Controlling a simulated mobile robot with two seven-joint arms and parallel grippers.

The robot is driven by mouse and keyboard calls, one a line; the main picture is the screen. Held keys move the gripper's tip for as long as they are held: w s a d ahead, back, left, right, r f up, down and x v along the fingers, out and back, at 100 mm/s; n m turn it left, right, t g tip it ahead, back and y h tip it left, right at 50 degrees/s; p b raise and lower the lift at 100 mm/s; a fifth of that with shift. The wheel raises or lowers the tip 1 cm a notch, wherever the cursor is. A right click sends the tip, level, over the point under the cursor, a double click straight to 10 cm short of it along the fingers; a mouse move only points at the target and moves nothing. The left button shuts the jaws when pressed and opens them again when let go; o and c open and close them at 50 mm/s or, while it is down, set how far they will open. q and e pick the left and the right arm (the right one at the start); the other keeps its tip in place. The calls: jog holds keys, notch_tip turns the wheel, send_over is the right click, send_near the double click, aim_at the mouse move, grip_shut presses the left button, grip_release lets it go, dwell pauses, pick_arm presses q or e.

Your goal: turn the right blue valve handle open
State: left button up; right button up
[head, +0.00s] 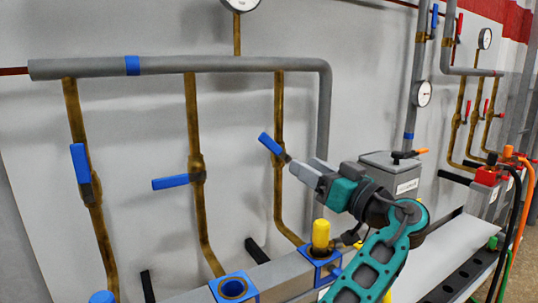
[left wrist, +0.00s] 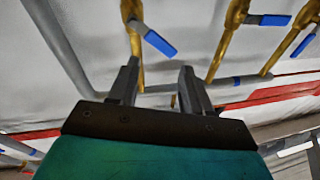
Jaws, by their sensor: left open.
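The right blue valve handle (head: 270,143) slants from upper left to lower right on the right brass pipe. It also shows in the left wrist view (left wrist: 161,43), just past the fingertips and roughly between their lines. My left gripper (head: 301,167) is open and empty, at the lower right of this handle; whether a finger touches it I cannot tell. Its two fingers show apart in the left wrist view (left wrist: 158,70). The middle blue handle (head: 171,182) lies near horizontal. The left blue handle (head: 80,163) is near upright along its pipe. My right gripper is not in view.
A grey manifold pipe (head: 200,66) runs above the brass pipes and bends down at the right. A yellow-topped fitting (head: 320,235) stands below my gripper. A grey box (head: 392,172) is behind my arm. More pipes and gauges (head: 422,94) are at the right.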

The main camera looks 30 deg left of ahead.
aim_at(271, 144)
pick_arm(q)
jog(key=w+a+r+n, duration=0.1)
jog(key=a+n, duration=0.2)
jog(key=n, duration=0.1)
jog(key=w+a+n+g+y+b, duration=0.1)
jog(key=a+n, duration=0.3)
jog(key=w+a+r+n, duration=0.1)
jog(key=a+n, duration=0.2)
jog(key=n, duration=0.2)
jog(key=shift+a+r+g+y+b, duration=0.2)
jog(key=shift+r+g+y+b, duration=0.1)
jog(key=shift+r+g, duration=0.1)
jog(key=shift+w+a, duration=0.2)
jog(key=shift+a, duration=0.3)
jog(key=shift+c, duration=0.5)
grip_shut()
